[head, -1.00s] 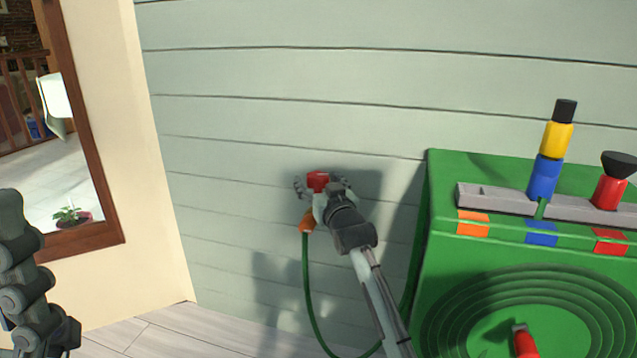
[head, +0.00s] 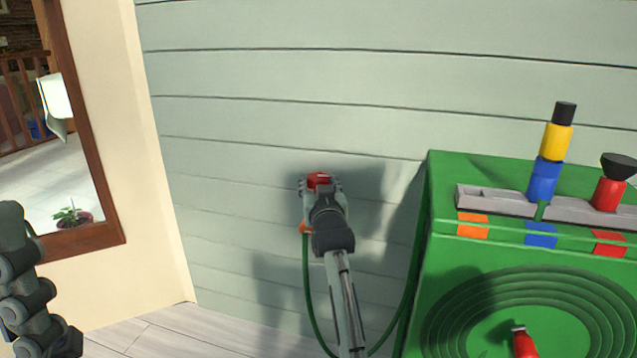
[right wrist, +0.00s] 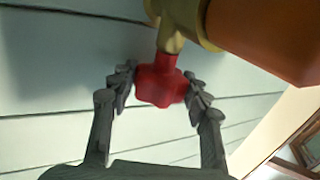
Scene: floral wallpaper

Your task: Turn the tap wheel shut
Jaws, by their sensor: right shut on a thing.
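The red tap wheel (head: 319,180) is on the wall in the head view, partly hidden by my right gripper (head: 320,186). In the right wrist view the red wheel (right wrist: 161,84) sits on a brass tap body (right wrist: 181,22), with an orange hose fitting (right wrist: 270,38) beside it. My right gripper (right wrist: 160,90) has one finger on each side of the wheel and is shut on it. The orange fitting also shows below the gripper in the head view (head: 305,229). My left arm shows at the left edge, but its gripper is not clearly visible.
A green hose (head: 308,290) hangs from the tap. A green hose box (head: 480,270) stands right of my right arm, with blue, yellow and red nozzles on top. A wood-framed opening (head: 100,180) is at the left. The wall left of the tap is bare.

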